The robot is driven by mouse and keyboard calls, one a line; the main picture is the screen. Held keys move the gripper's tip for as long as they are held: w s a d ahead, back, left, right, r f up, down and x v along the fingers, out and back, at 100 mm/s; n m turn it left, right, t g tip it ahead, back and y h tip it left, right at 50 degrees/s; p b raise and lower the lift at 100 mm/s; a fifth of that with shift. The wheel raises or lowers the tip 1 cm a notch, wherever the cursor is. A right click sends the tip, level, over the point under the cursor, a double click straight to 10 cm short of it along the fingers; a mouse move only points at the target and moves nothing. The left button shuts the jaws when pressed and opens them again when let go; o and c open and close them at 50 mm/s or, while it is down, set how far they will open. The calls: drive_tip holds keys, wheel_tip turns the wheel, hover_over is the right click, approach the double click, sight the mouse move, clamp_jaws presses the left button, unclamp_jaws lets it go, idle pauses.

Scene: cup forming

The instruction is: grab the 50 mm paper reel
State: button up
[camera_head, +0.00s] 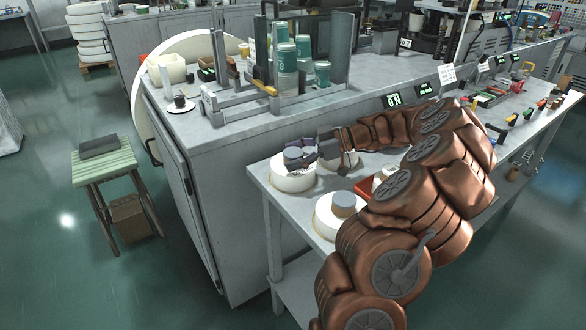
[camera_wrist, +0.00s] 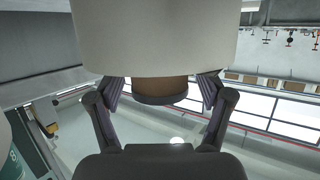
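Three white paper reels with narrower hubs on top sit on the low side table: a back left reel (camera_head: 292,183), a back right reel (camera_head: 341,169) and a front reel (camera_head: 335,226). No size marks are legible, so I cannot tell which is 50 mm. My gripper (camera_head: 300,156) is level with the top of the back left reel, its purple pads partly hiding the hub. In the wrist view, a white reel (camera_wrist: 160,38) has its brown hub (camera_wrist: 160,88) between the open fingers of my gripper (camera_wrist: 160,90). Gaps show on both sides of the hub.
A grey machine bench (camera_head: 225,155) with tall guards and green cups (camera_head: 287,66) stands behind the side table (camera_head: 290,215). A red tray (camera_head: 364,188) lies right of the reels, partly hidden by my arm. A green stool (camera_head: 103,166) stands on the open floor at left.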

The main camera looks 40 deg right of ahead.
clamp_jaws()
idle(0.4)
